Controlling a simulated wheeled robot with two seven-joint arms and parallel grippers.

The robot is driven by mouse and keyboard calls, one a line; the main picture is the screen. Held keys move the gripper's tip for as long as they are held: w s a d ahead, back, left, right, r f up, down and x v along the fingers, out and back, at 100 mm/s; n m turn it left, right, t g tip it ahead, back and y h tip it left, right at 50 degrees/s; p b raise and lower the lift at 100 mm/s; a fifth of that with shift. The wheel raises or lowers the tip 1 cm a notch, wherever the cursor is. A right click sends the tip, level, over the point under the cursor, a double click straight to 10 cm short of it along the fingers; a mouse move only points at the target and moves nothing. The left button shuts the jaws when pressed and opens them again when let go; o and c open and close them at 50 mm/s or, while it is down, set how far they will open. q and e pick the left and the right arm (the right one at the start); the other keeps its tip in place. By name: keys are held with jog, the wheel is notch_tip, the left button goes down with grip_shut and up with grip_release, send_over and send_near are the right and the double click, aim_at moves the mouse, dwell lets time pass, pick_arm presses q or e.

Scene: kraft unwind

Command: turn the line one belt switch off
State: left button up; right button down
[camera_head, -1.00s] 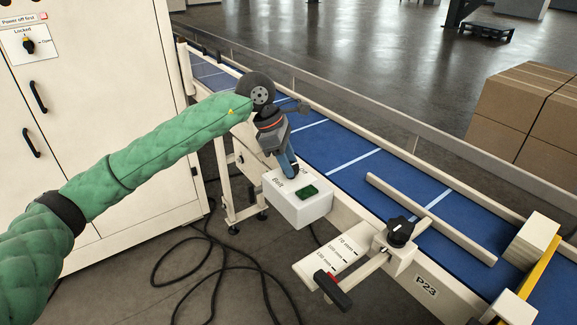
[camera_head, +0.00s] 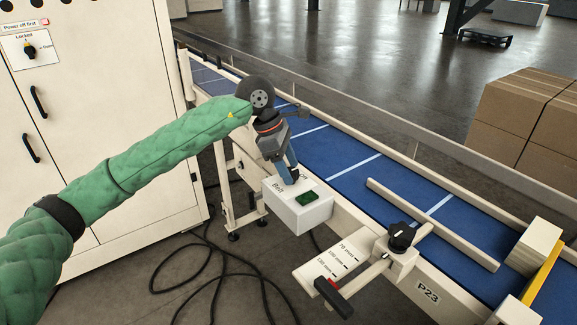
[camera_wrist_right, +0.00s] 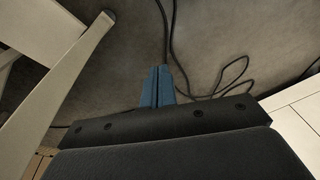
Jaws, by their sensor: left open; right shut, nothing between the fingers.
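The belt switch box (camera_head: 298,212) is a white box marked "Belt", mounted on the near side of the conveyor. A dark green rocker (camera_head: 306,198) shows on its top face. My left gripper (camera_head: 291,178) comes down over the back of the box, its blue fingers at or just above the top face beside the label; I cannot tell whether they touch. The fingers hide part of the lettering. It is open, though the gap is hard to see from here. My right gripper (camera_wrist_right: 161,88) shows only in the right wrist view, its blue fingers together and empty above the floor.
The blue conveyor belt (camera_head: 345,165) runs behind the box. A white cabinet (camera_head: 100,130) stands left. Black cables (camera_head: 215,265) lie on the floor. Cardboard boxes (camera_head: 520,115) stand at right.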

pick_arm(q)
jog(key=shift+a+r, duration=0.15)
jog(key=shift+r, duration=0.15)
jog(key=shift+b+v, duration=0.55)
jog(key=shift+v, duration=0.4)
jog(key=shift+b+v, duration=0.6)
jog(key=shift+v, duration=1.9)
pick_arm(e)
jog(key=shift+s+a+r, duration=0.15)
jog(key=shift+r, duration=0.5)
jog(key=shift+s+a+r, duration=0.15)
jog(key=shift+a+r, duration=0.05)
jog(key=shift+r, duration=0.4)
jog(key=shift+s+a+r, duration=0.15)
jog(key=shift+r, duration=0.5)
